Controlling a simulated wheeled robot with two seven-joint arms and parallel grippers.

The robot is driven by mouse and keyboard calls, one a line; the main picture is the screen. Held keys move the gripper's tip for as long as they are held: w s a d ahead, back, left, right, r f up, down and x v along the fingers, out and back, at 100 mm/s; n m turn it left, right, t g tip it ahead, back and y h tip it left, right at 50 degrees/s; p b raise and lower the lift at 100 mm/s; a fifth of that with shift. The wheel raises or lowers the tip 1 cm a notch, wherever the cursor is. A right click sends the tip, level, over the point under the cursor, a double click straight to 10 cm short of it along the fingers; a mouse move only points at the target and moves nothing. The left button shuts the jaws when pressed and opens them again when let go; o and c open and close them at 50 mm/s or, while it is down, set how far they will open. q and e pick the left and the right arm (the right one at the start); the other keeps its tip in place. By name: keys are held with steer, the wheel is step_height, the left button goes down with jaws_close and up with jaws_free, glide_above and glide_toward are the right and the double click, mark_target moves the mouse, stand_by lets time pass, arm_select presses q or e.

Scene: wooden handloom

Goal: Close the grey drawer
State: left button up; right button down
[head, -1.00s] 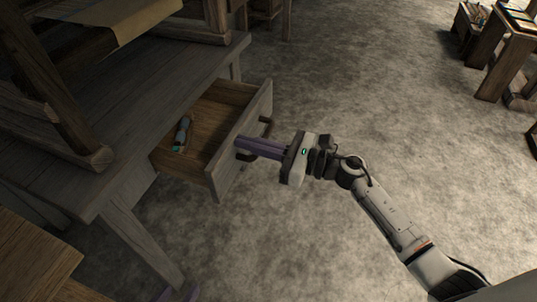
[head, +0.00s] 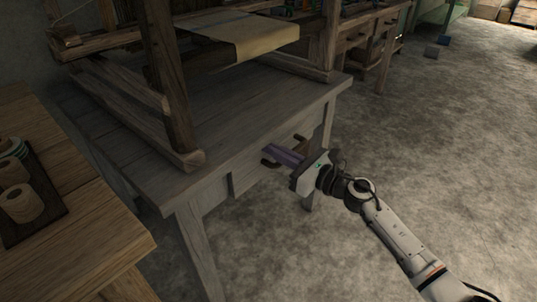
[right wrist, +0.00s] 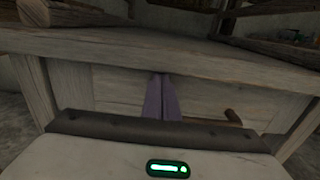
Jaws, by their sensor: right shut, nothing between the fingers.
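The grey drawer (head: 246,178) sits under the top of the grey wooden table (head: 240,120). Its front looks about level with the table's frame, and its inside is hidden. A dark handle (head: 300,138) shows on the front. My right gripper (head: 272,150) is shut and empty, with its purple fingers pointing at the drawer front beside the handle. In the right wrist view the shut fingers (right wrist: 161,98) reach the drawer front (right wrist: 118,90), left of the handle (right wrist: 232,117). I cannot tell whether they touch it. My left gripper is not in view.
A wooden loom frame (head: 175,95) with cloth (head: 250,38) stands on the table. A brown bench (head: 90,235) with a dark tray of thread spools (head: 22,203) is at the left.

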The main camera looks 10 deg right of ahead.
steer(key=shift+w+a+r, duration=0.15)
steer(key=shift+a+r, duration=0.1)
steer(key=shift+r, duration=0.05)
